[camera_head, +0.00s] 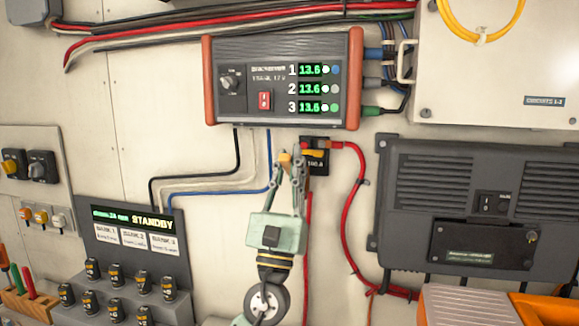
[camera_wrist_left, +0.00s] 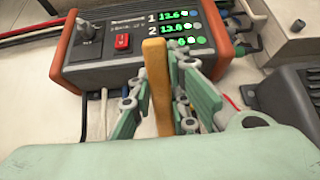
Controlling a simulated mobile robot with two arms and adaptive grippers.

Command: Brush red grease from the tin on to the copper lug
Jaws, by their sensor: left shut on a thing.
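My left gripper (camera_head: 290,165) is raised in front of the wall, just below the charger panel. It is shut on a wooden brush handle (camera_wrist_left: 157,85), which stands upright between the fingers in the left wrist view. The brush's bristles cannot be made out. Close to the right of the fingertips is a small black breaker box (camera_head: 318,165) with a red cable at its upper right. I cannot tell if the brush touches it. I cannot make out the copper lug or the grease tin. My right gripper is not in view.
The charger (camera_head: 285,80) with green readouts juts out above the gripper. A dark inverter unit (camera_head: 475,215) is at the right, beside a looping red cable (camera_head: 350,215). At the lower left, several black-capped items stand on a stepped grey rack (camera_head: 175,300) below a STANDBY display.

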